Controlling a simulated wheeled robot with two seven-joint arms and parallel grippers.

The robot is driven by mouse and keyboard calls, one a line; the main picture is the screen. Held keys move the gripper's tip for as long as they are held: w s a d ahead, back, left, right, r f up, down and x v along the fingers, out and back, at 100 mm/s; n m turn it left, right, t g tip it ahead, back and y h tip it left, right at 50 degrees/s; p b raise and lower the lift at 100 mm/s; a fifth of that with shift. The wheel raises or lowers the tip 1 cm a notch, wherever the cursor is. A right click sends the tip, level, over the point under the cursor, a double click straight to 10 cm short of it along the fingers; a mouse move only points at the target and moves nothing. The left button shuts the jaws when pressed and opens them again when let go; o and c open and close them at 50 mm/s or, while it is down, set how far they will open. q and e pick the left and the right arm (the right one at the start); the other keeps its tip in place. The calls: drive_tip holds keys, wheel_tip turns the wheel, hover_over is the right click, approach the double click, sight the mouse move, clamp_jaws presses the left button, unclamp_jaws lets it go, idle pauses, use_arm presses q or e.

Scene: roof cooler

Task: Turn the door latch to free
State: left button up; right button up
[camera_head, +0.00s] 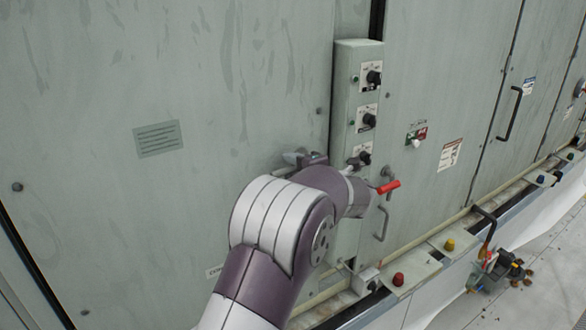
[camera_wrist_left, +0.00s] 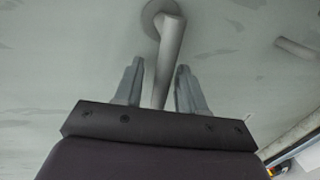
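The door latch (camera_wrist_left: 169,45) is a grey handle on a round base on the pale grey-green door, seen in the left wrist view. Its bar runs down between the two fingers of my left gripper (camera_wrist_left: 160,65). The fingers are apart, one on each side of the bar, with a narrow gap showing on both sides. In the head view my left gripper (camera_head: 297,158) is at the door surface, left of the control strip. My left arm hides part of it, and the latch is hard to make out there. My right gripper is in neither view.
A vertical control strip (camera_head: 357,105) with black knobs stands just right of my gripper. A red-tipped lever (camera_head: 388,187) and a grey pull handle (camera_head: 381,224) are right of my wrist. A ledge with a red button (camera_head: 398,279) and a yellow button (camera_head: 449,245) runs below.

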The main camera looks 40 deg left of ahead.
use_arm(q)
drive_tip(key=b+v, duration=0.5)
drive_tip(key=v, duration=0.7)
drive_tip(key=shift+d+b, duration=0.3)
drive_tip(key=shift+s, duration=0.1)
drive_tip(key=shift+d, duration=0.1)
